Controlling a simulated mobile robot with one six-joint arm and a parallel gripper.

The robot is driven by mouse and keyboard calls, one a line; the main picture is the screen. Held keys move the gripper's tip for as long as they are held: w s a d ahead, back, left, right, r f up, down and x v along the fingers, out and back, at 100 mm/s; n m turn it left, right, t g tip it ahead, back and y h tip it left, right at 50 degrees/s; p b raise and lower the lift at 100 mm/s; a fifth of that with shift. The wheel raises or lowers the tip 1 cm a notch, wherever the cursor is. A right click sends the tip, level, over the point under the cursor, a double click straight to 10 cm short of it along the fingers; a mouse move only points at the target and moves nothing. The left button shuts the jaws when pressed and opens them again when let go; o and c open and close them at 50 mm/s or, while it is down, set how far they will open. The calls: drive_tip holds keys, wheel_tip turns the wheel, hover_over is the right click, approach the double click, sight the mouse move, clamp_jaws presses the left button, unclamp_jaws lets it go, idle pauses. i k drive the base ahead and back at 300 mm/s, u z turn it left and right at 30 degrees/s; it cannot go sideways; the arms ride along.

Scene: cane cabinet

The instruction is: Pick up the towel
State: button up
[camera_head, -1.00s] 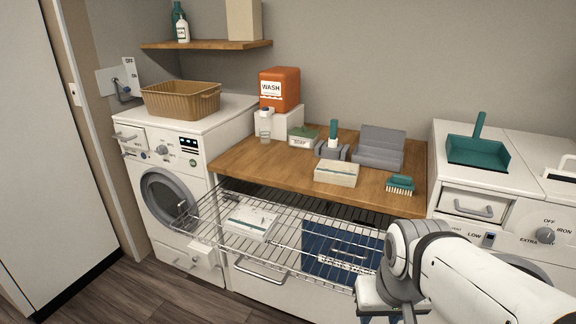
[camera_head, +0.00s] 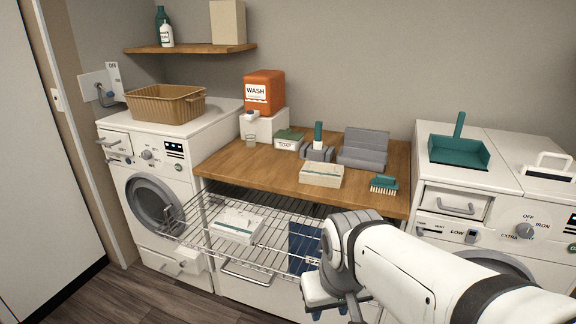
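A white folded towel-like item (camera_head: 238,226) with a thin teal stripe lies flat on the left part of the wire rack (camera_head: 195,232). A dark blue folded item (camera_head: 303,246) with pale marks lies further right on the rack, partly hidden by my arm. A cream folded item (camera_head: 321,174) lies near the front of the wooden counter. My gripper (camera_head: 336,312) is at the bottom, in front of the rack's right side and right of the white item. Its fingertips are mostly cut off by the frame, so its opening cannot be told.
The wooden counter (camera_head: 245,176) above the rack holds an orange wash dispenser (camera_head: 264,92), a soap box (camera_head: 289,140), grey holders and a green brush (camera_head: 384,184). A washer with a basket (camera_head: 165,104) stands left. Another white machine stands right with a green dustpan (camera_head: 459,150).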

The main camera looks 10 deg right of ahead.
sight(311, 171)
drive_tip(key=i, duration=0.95)
drive_tip(key=u, duration=0.05)
